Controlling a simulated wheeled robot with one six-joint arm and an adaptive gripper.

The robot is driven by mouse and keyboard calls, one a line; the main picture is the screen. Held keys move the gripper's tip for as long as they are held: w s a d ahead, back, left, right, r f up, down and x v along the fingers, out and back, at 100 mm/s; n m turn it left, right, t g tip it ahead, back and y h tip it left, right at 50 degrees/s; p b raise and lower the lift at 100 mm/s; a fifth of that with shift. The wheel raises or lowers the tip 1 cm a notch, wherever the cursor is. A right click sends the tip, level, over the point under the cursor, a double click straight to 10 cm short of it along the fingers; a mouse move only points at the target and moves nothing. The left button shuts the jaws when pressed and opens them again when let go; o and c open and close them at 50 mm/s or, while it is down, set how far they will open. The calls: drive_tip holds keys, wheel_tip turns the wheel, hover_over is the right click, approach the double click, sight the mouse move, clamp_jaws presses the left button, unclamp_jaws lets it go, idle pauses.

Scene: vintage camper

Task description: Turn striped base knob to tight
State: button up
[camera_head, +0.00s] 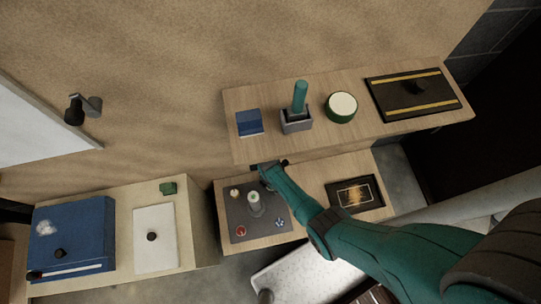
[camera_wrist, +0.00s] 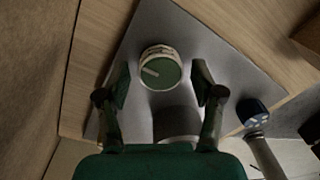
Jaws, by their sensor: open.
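In the wrist view a round knob (camera_wrist: 160,70) has a green face with a pale bar across it and a pale, banded side. It sits on a grey panel (camera_wrist: 220,50). My gripper (camera_wrist: 161,78) is open, with one finger left and one right of the knob in the picture; I cannot tell whether either touches it. In the head view my gripper (camera_head: 268,174) is at the back edge of the same grey panel (camera_head: 262,232). Small knobs stand there, among them a cream one (camera_head: 235,193), a red one (camera_head: 241,231) and a blue one (camera_head: 280,222).
A pale cylinder (camera_head: 254,203) stands mid-panel. A blue-topped knob (camera_wrist: 254,112) is at right in the wrist view. Above is a shelf (camera_head: 360,138) with a teal-handled block (camera_head: 297,125) and a green-sided round item (camera_head: 341,107). A dark framed plate (camera_head: 357,194) lies right of the panel.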

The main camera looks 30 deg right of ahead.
drive_tip(key=c, duration=1.1)
drive_tip(key=shift+c, duration=0.2)
